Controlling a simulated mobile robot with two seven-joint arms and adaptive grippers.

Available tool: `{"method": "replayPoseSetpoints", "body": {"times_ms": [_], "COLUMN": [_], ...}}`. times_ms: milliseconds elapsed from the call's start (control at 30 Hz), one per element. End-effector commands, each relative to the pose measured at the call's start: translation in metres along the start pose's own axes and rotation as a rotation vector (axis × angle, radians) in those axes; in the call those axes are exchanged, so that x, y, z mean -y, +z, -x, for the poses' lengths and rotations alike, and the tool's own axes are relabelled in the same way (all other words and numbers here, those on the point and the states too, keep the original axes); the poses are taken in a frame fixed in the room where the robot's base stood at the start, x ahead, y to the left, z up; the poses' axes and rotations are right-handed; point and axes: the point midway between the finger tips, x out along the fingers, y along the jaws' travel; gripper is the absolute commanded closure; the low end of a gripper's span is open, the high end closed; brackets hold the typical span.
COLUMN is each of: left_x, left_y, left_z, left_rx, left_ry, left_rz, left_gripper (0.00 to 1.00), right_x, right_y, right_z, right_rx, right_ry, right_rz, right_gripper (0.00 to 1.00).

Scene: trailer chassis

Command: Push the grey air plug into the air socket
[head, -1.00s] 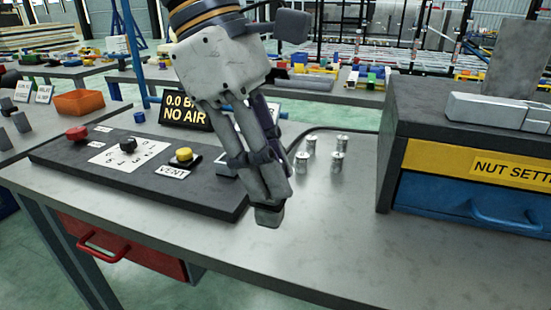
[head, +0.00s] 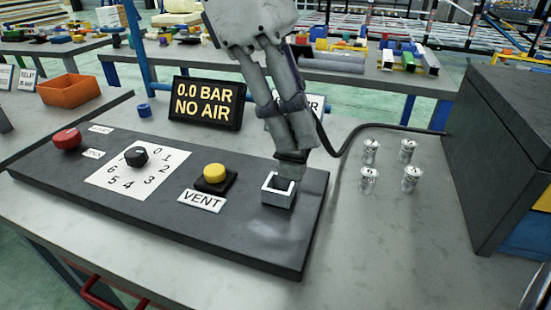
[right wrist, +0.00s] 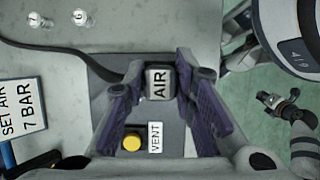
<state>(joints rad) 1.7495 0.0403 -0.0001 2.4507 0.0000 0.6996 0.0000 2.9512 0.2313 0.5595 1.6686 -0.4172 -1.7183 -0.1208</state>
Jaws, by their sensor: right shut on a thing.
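The air socket (head: 278,191) is a small pale square frame with a dark inside, near the right end of the dark panel. My right gripper (head: 302,168) is at the socket's upper right edge, fingers pointing down. In the right wrist view its purple-padded fingers (right wrist: 160,92) close around a grey block marked AIR, which appears to be the air plug (right wrist: 160,84). The fingers largely hide the plug in the head view. I cannot tell whether it touches or enters the socket. What looks like my left gripper (right wrist: 280,103) shows small in the wrist view; its jaws are unclear.
The panel (head: 130,205) holds a yellow VENT button (head: 214,173), a black dial (head: 136,156) and a red knob (head: 66,139). A display (head: 206,102) reads 0.0 BAR NO AIR. A dark cabinet (head: 505,150) stands right.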

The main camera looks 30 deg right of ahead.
Motion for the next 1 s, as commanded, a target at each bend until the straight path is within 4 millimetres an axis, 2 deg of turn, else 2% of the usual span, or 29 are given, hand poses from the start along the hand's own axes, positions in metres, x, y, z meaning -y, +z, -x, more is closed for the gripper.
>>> {"method": "replayPoseSetpoints", "body": {"times_ms": [67, 200, 433, 600, 967, 1000], "left_x": [0.000, 0.000, 0.000, 0.000, 0.000, 0.000], "left_y": [-0.001, -0.001, 0.000, -0.002, -0.002, -0.002], "left_z": [0.001, 0.000, 0.000, 0.001, 0.001, 0.001], "left_rx": [-0.005, -0.003, -0.001, -0.006, -0.006, -0.006], "left_ry": [0.000, 0.000, 0.000, 0.000, 0.000, 0.000], "left_rz": [0.000, 0.000, 0.000, 0.000, 0.000, 0.000], "left_gripper": [1.00, 1.00, 1.00, 1.00, 1.00, 1.00], "right_x": [-0.013, -0.037, -0.058, -0.059, -0.059, -0.059], "right_y": [-0.009, -0.035, -0.057, -0.067, -0.070, -0.070], "right_z": [-0.003, -0.028, -0.051, -0.076, -0.081, -0.081], "right_rx": [0.008, 0.003, 0.002, 0.001, 0.000, 0.000], "right_ry": [0.009, -0.001, -0.002, 0.001, 0.002, 0.002], "right_rz": [-0.009, 0.002, 0.002, 0.002, 0.001, 0.001], "right_gripper": [1.00, 1.00, 1.00, 1.00, 1.00, 0.69]}}
